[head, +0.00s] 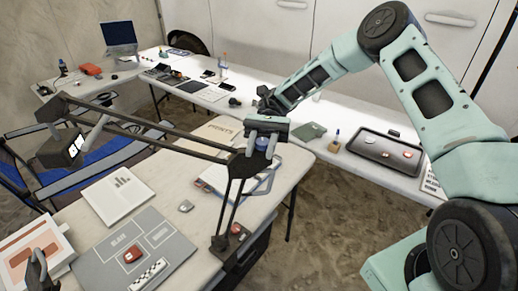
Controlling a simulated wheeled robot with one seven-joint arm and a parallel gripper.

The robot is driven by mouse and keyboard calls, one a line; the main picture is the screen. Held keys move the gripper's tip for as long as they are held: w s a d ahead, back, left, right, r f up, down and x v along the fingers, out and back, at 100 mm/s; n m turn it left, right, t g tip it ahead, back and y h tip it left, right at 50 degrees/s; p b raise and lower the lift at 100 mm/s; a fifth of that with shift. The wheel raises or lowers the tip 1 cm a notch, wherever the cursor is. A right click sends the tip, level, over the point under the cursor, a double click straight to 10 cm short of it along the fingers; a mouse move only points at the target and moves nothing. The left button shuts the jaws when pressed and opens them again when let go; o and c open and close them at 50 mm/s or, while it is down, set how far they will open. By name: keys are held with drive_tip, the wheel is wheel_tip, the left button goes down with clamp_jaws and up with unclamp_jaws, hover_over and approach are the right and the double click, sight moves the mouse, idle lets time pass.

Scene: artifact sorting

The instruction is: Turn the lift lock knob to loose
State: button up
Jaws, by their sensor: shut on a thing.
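A black jointed stand (233,195) rises from the near table, with a long double-bar arm reaching left to a boxy head with a lit white panel (74,146). At the elbow joint is a small bluish knob (262,145). My gripper (265,136) comes from the upper right and is shut on the knob, with its fingers covering the upper part. Any loose or lock marking on the knob cannot be made out.
The near table (185,228) holds a grey sorting mat (165,262), papers, a clipboard (215,180) and small artifacts. A blue chair stands at left. Floor between tables is clear.

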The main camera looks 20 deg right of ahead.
drive_tip(key=shift+n+g+h, duration=0.4)
drive_tip(key=shift+n+h, duration=0.2)
drive_tip(key=shift+h, duration=0.2)
drive_tip(key=shift+d, duration=0.1)
drive_tip(key=o, duration=1)
